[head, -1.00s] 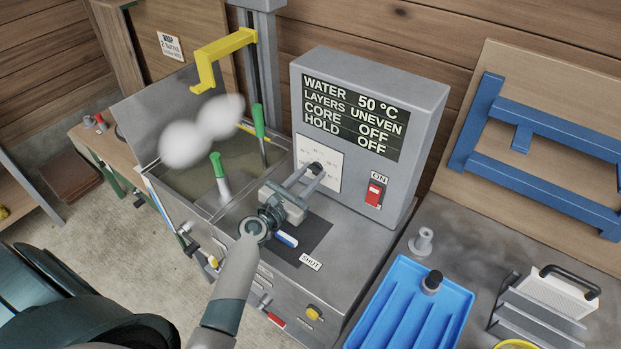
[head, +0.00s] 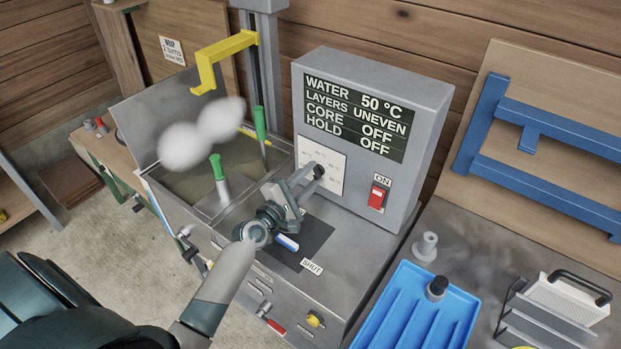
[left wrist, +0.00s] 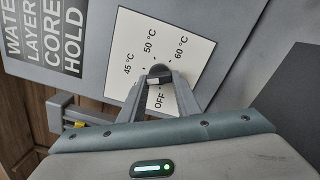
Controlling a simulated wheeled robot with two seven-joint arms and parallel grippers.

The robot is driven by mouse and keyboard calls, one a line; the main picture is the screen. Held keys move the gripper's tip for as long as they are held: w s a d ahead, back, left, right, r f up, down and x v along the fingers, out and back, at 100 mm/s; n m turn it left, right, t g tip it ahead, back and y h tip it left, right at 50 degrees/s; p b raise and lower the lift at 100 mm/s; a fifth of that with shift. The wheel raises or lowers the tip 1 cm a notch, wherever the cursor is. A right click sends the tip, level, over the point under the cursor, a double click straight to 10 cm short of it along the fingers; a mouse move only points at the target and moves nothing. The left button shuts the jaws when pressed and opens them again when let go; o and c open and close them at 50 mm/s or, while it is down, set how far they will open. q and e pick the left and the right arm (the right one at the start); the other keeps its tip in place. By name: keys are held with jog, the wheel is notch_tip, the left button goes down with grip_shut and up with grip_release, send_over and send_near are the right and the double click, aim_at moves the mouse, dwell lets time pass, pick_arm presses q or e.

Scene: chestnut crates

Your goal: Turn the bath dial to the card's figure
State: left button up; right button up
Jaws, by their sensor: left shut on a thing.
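The bath dial (head: 319,171) is a small dark knob on a white scale plate (head: 331,166) on the grey control box. The left wrist view shows the dial (left wrist: 160,72) among the marks 45 °C, 50 °C, 60 °C and OFF. My left gripper (head: 309,181) is shut on the dial, one finger on each side; its fingers also show in the left wrist view (left wrist: 162,86). I cannot tell which mark the dial points at. The display (head: 355,118) reads WATER 50 °C. A small card (head: 172,48) hangs on the back left wood, its print too small to read surely. My right gripper is not in view.
Left of the box is an open water bath (head: 215,195) with green-handled tools, steam and a yellow bracket (head: 222,62) above. A red switch (head: 378,197) marked ON is right of the dial. A blue tray (head: 410,310) lies front right.

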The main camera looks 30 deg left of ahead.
pick_arm(q)
jog(key=m, duration=0.5)
jog(key=shift+r, duration=0.15)
dwell(0.5)
jog(key=o, duration=1)
jog(key=shift+o, duration=0.2)
